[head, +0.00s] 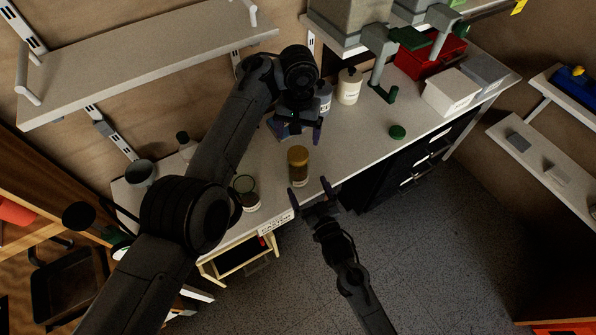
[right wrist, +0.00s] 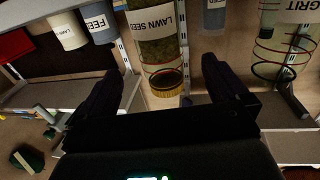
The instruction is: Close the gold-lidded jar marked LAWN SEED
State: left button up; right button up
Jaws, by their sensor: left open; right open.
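The gold-lidded jar (head: 299,178) stands on the bench near its front edge. In the right wrist view the LAWN SEED jar (right wrist: 158,28) appears upside down, with a red ring and the gold lid (right wrist: 167,83) at its lower end. The lid (head: 297,153) sits at the jar's top; I cannot tell whether it is fully seated. My left gripper (head: 297,132) is open, above and behind the jar in the picture. My right gripper (head: 310,188) is open in front of the jar, and its fingers (right wrist: 170,88) frame the lid without visible contact.
White jar (head: 349,87) and FEED jar (right wrist: 98,22) stand behind. A green disc (head: 397,132) lies on clear bench to the right.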

aim_at(298, 167)
jog(key=x, duration=0.9)
